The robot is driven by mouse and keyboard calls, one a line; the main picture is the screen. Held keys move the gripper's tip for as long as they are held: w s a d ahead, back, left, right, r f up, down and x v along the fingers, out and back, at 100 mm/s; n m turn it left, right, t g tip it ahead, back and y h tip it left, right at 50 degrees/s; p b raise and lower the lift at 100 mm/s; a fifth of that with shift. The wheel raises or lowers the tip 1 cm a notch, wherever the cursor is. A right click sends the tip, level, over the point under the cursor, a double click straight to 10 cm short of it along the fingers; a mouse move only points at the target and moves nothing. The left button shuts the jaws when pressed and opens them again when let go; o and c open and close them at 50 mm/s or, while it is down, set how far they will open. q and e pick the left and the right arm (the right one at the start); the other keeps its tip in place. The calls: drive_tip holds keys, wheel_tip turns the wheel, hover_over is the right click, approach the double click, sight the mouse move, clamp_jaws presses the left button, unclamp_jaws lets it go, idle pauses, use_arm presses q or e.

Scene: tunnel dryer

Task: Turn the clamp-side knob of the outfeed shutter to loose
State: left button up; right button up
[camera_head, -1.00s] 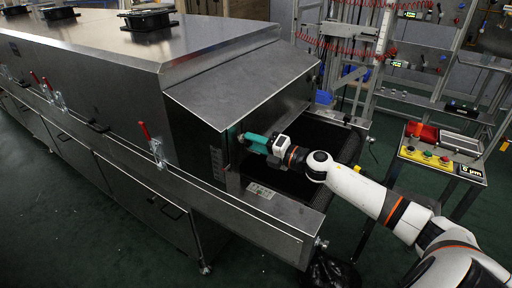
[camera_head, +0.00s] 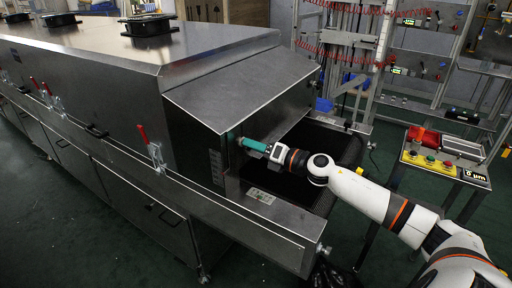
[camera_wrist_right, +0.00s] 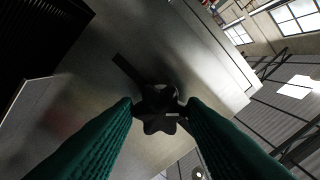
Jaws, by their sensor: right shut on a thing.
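My right gripper (camera_head: 241,141) has teal fingers and reaches into the open end of the steel dryer, under the sloping hood (camera_head: 245,90). In the right wrist view its two fingers (camera_wrist_right: 160,112) close from both sides on a black lobed knob (camera_wrist_right: 159,122). The knob sits in front of a grey metal plate (camera_wrist_right: 95,110), with a dark slot or bar (camera_wrist_right: 128,72) running up and left from it. In the head view the fingers and the dryer wall hide the knob. The left gripper is not in view.
The conveyor bed (camera_head: 290,185) lies below my right wrist, with a steel side rail (camera_head: 250,222) in front. A yellow button box (camera_head: 428,164) stands on a stand to the right. Red-handled clamps (camera_head: 143,134) line the dryer's near side.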

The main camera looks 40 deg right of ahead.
drive_tip(key=shift+a+f, duration=0.1)
drive_tip(key=shift+f, duration=0.15)
drive_tip(key=o, duration=0.7)
drive_tip(key=shift+o, duration=1.4)
drive_tip(key=shift+r, duration=0.1)
drive_tip(key=shift+s, duration=0.1)
drive_tip(key=b+v, duration=0.1)
drive_tip(key=v, duration=1.1)
drive_tip(key=shift+b, duration=0.3)
